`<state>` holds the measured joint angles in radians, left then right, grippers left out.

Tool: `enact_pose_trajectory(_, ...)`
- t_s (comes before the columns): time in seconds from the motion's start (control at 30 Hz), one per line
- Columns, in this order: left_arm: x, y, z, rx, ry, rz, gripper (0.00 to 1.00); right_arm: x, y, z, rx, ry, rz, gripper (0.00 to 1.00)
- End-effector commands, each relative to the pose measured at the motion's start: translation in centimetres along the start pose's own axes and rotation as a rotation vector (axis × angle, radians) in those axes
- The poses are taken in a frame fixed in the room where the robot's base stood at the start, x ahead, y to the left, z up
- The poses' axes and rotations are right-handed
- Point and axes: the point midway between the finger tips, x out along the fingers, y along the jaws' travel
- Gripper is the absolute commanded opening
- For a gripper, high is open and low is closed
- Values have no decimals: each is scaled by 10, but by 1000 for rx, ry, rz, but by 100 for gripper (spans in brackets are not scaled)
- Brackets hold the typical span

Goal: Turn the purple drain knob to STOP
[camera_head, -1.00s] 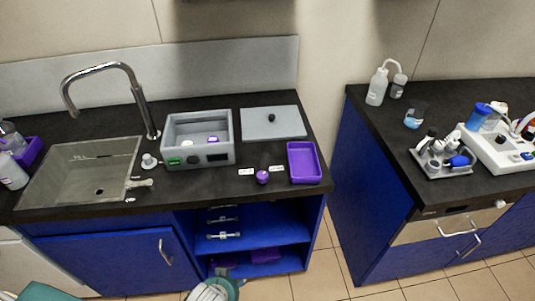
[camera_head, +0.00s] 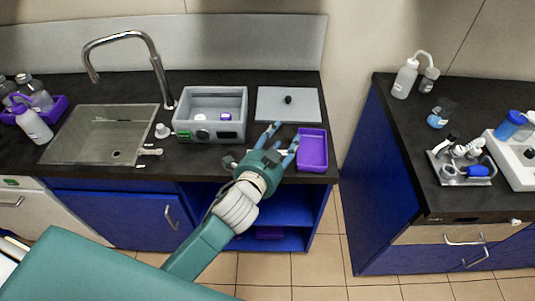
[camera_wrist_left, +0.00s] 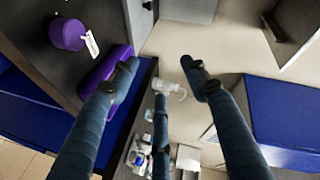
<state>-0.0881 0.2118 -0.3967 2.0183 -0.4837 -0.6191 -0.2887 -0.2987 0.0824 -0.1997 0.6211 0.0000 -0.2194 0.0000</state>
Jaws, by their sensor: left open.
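The purple drain knob (camera_wrist_left: 67,33) shows at the upper left of the left wrist view, on the dark counter with a white label (camera_wrist_left: 92,44) beside it. It lies outside the spread fingers, apart from them. In the head view my gripper hides the knob. My left gripper (camera_head: 284,137) is open and empty over the counter's front edge, just left of the purple tray; its fingers also show in the left wrist view (camera_wrist_left: 160,66). I cannot read the label. My right gripper is not in view.
The purple tray (camera_head: 312,150) stands right of my fingers. A grey box (camera_head: 185,127) and a flat grey plate (camera_head: 274,104) lie behind. A sink (camera_head: 90,148) is at left. A gap separates the right-hand counter (camera_head: 395,130), which bears bottles and instruments.

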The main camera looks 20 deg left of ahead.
Motion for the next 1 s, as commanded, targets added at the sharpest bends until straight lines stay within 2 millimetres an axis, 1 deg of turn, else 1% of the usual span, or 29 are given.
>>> enact_pose_trajectory(0.03, 10, -19, -35, 96, 99, -57, 46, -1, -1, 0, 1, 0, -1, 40)
enact_pose_trajectory(0.07, 14, -28, -58, 167, 166, -95, 46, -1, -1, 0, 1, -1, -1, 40)
enact_pose_trajectory(0.1, 18, -40, -95, 277, 269, -153, 46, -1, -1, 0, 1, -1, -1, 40)
enact_pose_trajectory(0.17, 15, -52, -155, 475, 444, -251, 46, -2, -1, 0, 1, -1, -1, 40)
enact_pose_trajectory(0.2, 8, -53, -195, 618, 566, -316, 46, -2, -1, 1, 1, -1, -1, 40)
enact_pose_trajectory(0.27, -7, -43, -246, 842, 747, -407, 46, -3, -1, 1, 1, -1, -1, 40)
enact_pose_trajectory(0.3, -19, -29, -272, 993, 866, -462, 46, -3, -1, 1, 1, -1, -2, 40)
enact_pose_trajectory(0.33, -28, -16, -287, 1109, 955, -500, 46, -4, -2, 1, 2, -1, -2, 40)
enact_pose_trajectory(0.37, -37, -2, -298, 1226, 1043, -533, 46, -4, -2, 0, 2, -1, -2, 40)
enact_pose_trajectory(0.4, -47, 20, -306, 1383, 1161, -570, 46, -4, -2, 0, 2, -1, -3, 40)
enact_pose_trajectory(0.43, -52, 36, -306, 1503, 1248, -591, 46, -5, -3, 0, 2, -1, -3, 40)
enact_pose_trajectory(0.47, -56, 53, -302, 1623, 1334, -605, 46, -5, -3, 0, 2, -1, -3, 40)
enact_pose_trajectory(0.5, -58, 73, -290, 1783, 1450, -612, 46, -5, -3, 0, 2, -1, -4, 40)
enact_pose_trajectory(0.57, -55, 96, -257, 2021, 1623, -589, 46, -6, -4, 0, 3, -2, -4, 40)
enact_pose_trajectory(0.6, -49, 105, -228, 2176, 1737, -550, 46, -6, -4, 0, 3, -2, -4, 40)
enact_pose_trajectory(0.63, -43, 107, -203, 2287, 1821, -503, 46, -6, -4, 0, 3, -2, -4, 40)
enact_pose_trajectory(0.67, -36, 105, -177, 2392, 1904, -443, 46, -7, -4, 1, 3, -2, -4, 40)
enact_pose_trajectory(0.7, -26, 96, -141, -2366, -1887, 324, 46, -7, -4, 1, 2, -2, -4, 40)
enact_pose_trajectory(0.77, -13, 72, -89, -2220, -1786, 131, 46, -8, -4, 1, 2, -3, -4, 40)
enact_pose_trajectory(0.8, -7, 52, -61, -2138, -1735, 23, 46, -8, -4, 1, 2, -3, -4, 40)
enact_pose_trajectory(0.83, -4, 37, -43, -2085, -1704, -49, 46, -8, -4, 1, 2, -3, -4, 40)
enact_pose_trajectory(0.9, 0, 6, -11, -1989, -1652, -183, 46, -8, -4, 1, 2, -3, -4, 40)
enact_pose_trajectory(1.0, 0, -25, 15, -1903, -1613, -302, 46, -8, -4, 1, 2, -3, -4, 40)
